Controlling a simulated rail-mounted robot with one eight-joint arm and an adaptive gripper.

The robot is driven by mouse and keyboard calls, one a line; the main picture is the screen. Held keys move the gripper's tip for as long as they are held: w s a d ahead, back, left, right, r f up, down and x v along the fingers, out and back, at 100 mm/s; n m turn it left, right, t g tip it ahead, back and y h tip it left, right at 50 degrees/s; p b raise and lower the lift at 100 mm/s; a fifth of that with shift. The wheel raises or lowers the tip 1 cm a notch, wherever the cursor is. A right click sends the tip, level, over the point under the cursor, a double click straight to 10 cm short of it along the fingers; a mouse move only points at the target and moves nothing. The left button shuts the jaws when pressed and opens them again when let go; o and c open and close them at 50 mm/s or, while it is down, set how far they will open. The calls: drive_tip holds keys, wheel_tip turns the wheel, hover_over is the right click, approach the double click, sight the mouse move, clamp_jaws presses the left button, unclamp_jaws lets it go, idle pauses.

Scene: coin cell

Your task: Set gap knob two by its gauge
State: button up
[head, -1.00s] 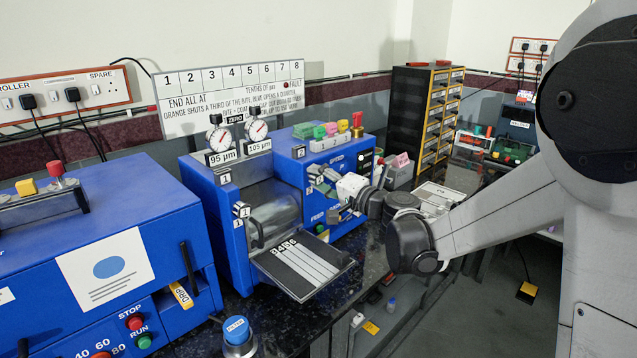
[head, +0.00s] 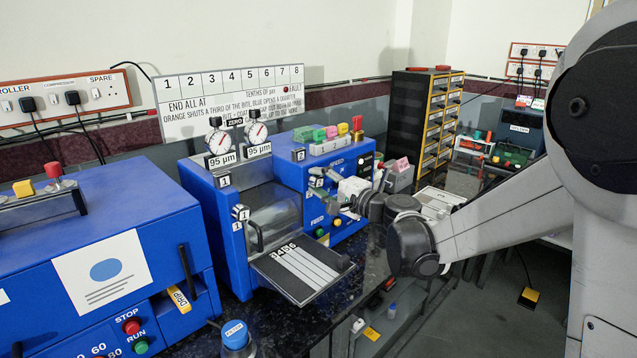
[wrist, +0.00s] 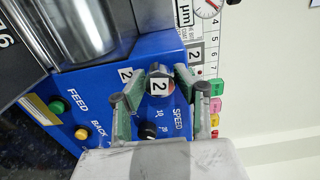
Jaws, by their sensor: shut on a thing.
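In the head view my gripper (head: 350,194) is at the right part of the blue roller machine (head: 205,200) and hides the knob. The right dial gauge (head: 256,133) reads 95 µm on its plate. The left dial gauge (head: 219,142) also reads 95 µm.
A numbered board (head: 230,105) with printed rules stands behind the gauges. A speed dial (wrist: 149,131) and green feed button (wrist: 57,106) are close to the fingers. The striped outfeed plate (head: 302,274) juts out in front of the rollers.

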drive_tip(key=o, duration=1.2)
drive_tip(key=shift+c, duration=0.2)
drive_tip(key=v, duration=1.2)
